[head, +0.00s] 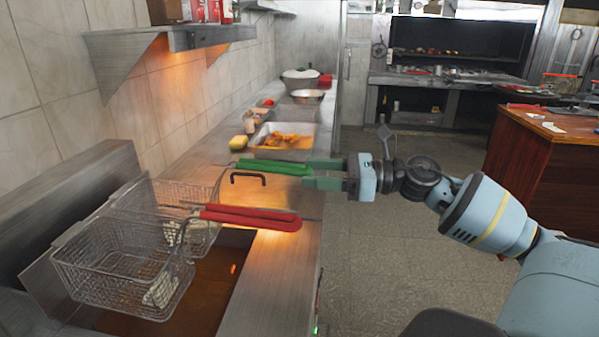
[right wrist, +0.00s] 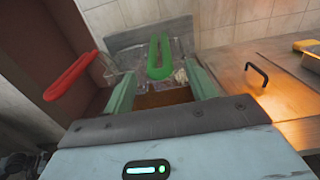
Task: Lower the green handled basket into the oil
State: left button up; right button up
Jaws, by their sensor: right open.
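The green handle (head: 270,167) belongs to the farther wire basket (head: 150,195), which sits raised over the fryer's brown oil (head: 205,290) at the left. Some pale food lies in it. My right gripper (head: 308,173) is open at the free end of the green handle. In the right wrist view, the green handle (right wrist: 159,58) shows ahead of and between the spread green fingers (right wrist: 163,90); they are not closed on it. My left gripper is not in view.
A second wire basket (head: 115,268) with a red handle (head: 250,217) stands nearer, beside the green-handled one. A dark bar handle (head: 248,178) is on the counter just past the fryer. A food tray (head: 284,139) lies farther back. The floor (head: 385,240) right of the counter is clear.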

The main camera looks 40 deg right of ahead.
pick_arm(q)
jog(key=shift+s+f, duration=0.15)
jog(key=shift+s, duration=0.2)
pick_arm(e)
jog(key=shift+x, duration=2.25)
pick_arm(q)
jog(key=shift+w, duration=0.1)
